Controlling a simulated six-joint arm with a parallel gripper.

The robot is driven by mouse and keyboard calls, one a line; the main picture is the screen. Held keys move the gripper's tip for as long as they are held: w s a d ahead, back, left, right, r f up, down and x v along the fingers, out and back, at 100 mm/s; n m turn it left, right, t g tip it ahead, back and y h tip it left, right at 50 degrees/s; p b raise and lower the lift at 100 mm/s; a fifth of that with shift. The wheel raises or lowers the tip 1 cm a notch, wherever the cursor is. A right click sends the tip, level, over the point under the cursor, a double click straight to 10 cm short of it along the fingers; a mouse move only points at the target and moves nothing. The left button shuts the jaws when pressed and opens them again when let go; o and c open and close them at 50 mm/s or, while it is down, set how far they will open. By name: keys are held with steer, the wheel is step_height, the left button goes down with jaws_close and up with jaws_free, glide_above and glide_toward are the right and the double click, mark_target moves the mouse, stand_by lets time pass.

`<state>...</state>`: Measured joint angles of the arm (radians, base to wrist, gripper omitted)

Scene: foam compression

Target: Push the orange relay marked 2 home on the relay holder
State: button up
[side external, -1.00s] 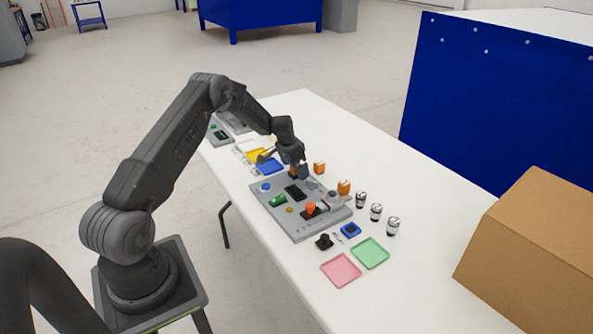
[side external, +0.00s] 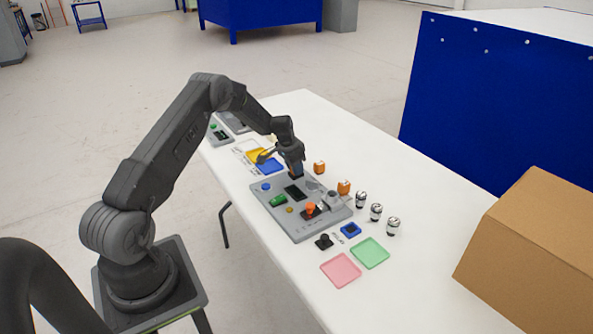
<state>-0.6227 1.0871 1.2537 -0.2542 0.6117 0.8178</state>
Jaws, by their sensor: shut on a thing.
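My gripper (side external: 296,172) points down at the far corner of the grey panel (side external: 262,207). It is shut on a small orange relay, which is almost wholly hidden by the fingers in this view. The relay holder is under or beside the fingertips and is mostly hidden too. I cannot tell how deep the relay sits in it, and no number on it can be read. Two other orange relays stand upright on the white table right of my gripper: one farther (side external: 319,167) and one nearer (side external: 344,187).
The panel carries a blue button (side external: 266,186), a green part (side external: 278,201) and an orange-topped part (side external: 310,208). Several silver-black cylinders (side external: 376,211) stand right of it. Pink (side external: 341,270) and green (side external: 370,252) trays lie in front. A cardboard box (side external: 530,245) is at right.

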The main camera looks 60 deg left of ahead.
steer(key=shift+c, duration=1.1)
steer(key=shift+r, duration=0.1)
steer(key=shift+w+v, duration=0.25)
steer(key=shift+v, duration=0.7)
steer(key=shift+w+v, duration=0.2)
steer(key=shift+v, duration=0.75)
steer(key=shift+r, duration=0.1)
